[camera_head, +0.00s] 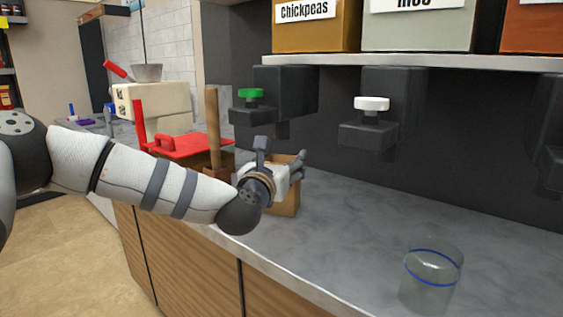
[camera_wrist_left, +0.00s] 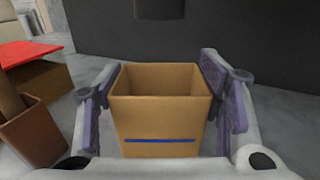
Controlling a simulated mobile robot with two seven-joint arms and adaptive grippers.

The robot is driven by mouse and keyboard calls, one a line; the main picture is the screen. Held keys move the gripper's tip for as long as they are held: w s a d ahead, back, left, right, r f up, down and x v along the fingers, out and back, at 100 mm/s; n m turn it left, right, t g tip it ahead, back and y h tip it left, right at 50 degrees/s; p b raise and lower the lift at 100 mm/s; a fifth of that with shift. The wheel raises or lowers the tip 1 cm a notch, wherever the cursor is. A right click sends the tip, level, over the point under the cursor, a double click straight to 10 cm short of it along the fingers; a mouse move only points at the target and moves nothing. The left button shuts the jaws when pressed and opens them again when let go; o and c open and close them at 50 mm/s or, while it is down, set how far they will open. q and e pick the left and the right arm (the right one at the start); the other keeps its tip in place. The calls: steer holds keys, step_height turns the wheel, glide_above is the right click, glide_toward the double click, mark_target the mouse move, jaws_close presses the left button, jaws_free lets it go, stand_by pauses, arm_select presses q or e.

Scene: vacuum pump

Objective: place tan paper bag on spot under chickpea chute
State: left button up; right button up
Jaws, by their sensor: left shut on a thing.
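The chickpea chute (camera_head: 262,112), with a green knob, hangs under the bin labelled Chickpeas (camera_head: 310,30), above and behind the bag. I cannot tell whether the bag touches the counter. My right gripper is not in view.
A glass with a blue line (camera_head: 432,275) stands at the front right of the grey counter (camera_head: 350,225). A second chute with a white knob (camera_head: 370,122) hangs to the right. A brown container holding a wooden handle (camera_head: 213,130) and a red-lidded box (camera_head: 190,145) are on the left.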

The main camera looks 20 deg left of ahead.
arm_select(q)
steer(key=shift+f, duration=0.3)
steer(key=o, duration=1)
steer(key=shift+o, duration=0.2)
steer(key=shift+r, duration=0.35)
steer(key=s+p, duration=0.1)
steer(key=s, duration=1.1)
steer(key=shift+d, duration=0.25)
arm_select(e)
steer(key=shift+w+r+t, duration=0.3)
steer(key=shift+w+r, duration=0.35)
